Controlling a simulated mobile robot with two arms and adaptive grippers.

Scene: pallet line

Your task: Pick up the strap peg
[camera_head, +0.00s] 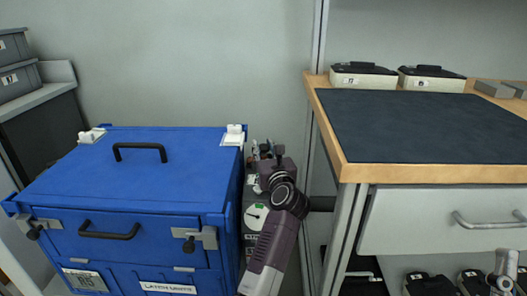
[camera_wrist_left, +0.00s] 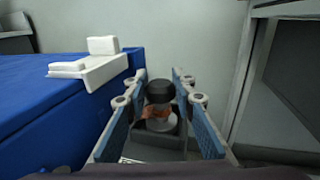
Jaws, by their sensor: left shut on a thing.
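The strap peg (camera_wrist_left: 160,92) looks like a dark round knob between the fingers in the left wrist view; I cannot make out its lower part clearly. My left gripper (camera_wrist_left: 159,80), with blue finger pads, is shut on it. In the head view my left gripper (camera_head: 264,150) is small and dark, in the narrow gap right of the blue crate (camera_head: 130,175), and it hides the peg there. A pale grey part at the lower right edge of the head view may be my right gripper (camera_head: 503,272); its fingers are unclear.
A white corner block (camera_wrist_left: 95,62) sits on the crate at the left of the wrist view. A workbench (camera_head: 345,150) with a dark mat stands right of the gap, with two lidded boxes (camera_head: 362,78) behind. A dial gauge (camera_head: 256,214) shows beside my left arm.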

